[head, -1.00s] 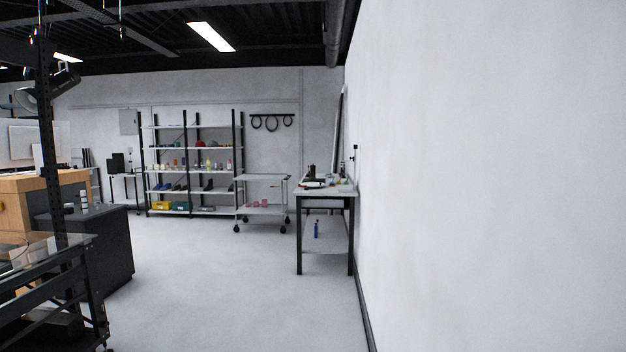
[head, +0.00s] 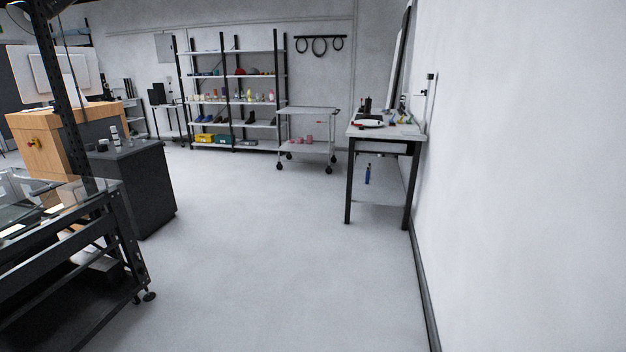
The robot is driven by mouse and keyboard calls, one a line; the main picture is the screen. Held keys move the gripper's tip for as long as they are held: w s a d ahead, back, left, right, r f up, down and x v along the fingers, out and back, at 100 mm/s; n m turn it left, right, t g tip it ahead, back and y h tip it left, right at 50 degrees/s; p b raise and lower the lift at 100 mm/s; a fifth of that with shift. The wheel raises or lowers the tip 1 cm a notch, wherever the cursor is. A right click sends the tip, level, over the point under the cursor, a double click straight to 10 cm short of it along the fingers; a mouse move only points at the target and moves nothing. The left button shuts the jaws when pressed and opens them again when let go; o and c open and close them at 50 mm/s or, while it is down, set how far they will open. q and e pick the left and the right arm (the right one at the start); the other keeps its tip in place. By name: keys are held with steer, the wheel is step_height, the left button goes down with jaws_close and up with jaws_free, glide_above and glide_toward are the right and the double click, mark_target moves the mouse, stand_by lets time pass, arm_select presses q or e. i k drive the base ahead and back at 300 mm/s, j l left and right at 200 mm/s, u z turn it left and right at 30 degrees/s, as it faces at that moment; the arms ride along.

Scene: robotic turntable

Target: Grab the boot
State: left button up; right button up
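Neither of my grippers is in view. A black-framed shelf unit (head: 222,75) stands against the back wall. Dark shoe-like shapes (head: 250,117) sit on one of its lower shelves, above the bottom one. One of them may be the boot, but they are too small and far off to tell.
A wheeled cart (head: 308,110) stands right of the shelf. A workbench (head: 384,133) stands against the right wall. A dark cabinet (head: 136,190) and a glass-topped metal frame (head: 62,215) are at left. The floor (head: 270,240) between is clear.

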mark_target(367, 109)
steer(key=i+j, duration=0.1)
steer(key=i, duration=2.7)
steer(key=i+j, duration=0.1)
steer(key=i, duration=2.7)
steer(key=i+j+z, duration=0.1)
steer(key=i+z, duration=0.35)
steer(key=i+j+z, duration=0.3)
steer(key=i+z, duration=0.15)
steer(key=i+j+z, duration=0.45)
steer(key=k+l, duration=0.05)
